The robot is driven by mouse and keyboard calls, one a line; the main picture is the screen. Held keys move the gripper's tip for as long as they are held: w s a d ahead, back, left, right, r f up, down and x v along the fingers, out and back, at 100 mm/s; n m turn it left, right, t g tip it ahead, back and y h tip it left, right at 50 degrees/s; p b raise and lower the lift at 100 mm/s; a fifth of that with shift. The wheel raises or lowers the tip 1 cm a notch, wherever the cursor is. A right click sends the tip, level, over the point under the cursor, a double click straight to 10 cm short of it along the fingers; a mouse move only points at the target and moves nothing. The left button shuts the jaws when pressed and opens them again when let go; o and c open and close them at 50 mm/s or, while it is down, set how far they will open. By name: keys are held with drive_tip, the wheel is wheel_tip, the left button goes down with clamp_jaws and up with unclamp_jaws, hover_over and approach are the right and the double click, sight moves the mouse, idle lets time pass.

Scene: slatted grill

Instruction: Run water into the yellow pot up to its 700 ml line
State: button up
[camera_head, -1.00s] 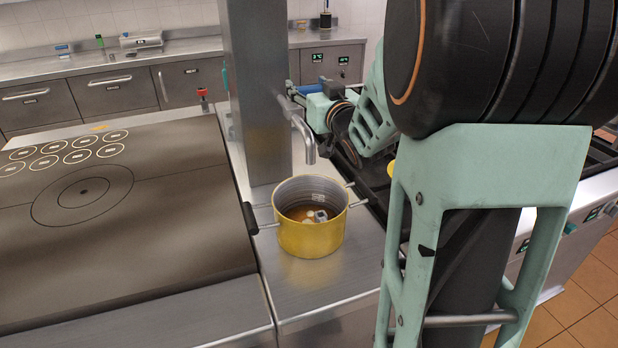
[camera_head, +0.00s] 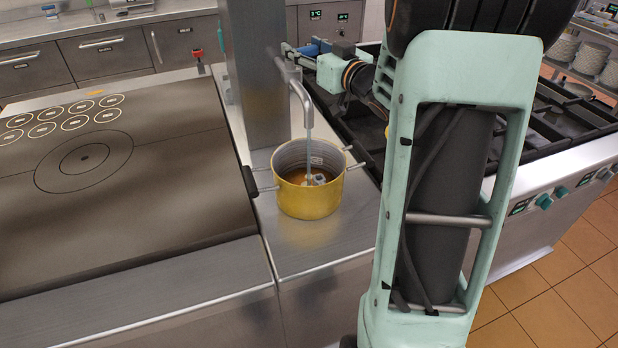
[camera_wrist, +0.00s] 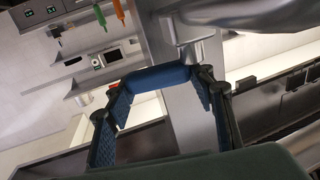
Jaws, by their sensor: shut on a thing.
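The yellow pot (camera_head: 309,203) stands upright on the steel counter under the tap (camera_head: 304,98). A thin stream of water (camera_head: 309,152) falls from the spout into it. A small pale label shows on its inner wall. Pale and blue shapes show at its bottom; I cannot read the water level. My gripper (camera_head: 317,47) is beside the tap post, behind the spout. In the wrist view my gripper (camera_wrist: 160,100) has its two fingers at either end of a blue bar (camera_wrist: 158,77), close to the tap's metal. How the bar joins the tap is hidden.
A flat dark cooking plate (camera_head: 90,200) lies left of the pot. The slatted grill (camera_head: 560,115) is on the right, behind my arm. A steel post (camera_head: 257,80) rises behind the pot. The counter strip (camera_head: 305,245) in front of the pot is clear.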

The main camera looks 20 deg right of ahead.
drive_tip(key=shift+r, duration=0.25)
drive_tip(key=shift+w+r+n+y+p, duration=0.1)
drive_tip(key=shift+w+n+y+p, duration=0.1)
drive_tip(key=shift+n+y+p, duration=0.25)
drive_tip(key=shift+w+a+n+g+y+p, duration=0.15)
drive_tip(key=shift+n+g+y+p, duration=0.25)
drive_tip(key=shift+y, duration=0.35)
drive_tip(key=shift+w+d+n+g+y+p, duration=0.1)
drive_tip(key=shift+n+g+y+p, duration=0.15)
drive_tip(key=shift+n+y, duration=0.35)
drive_tip(key=shift+y, duration=0.3)
idle(5.7)
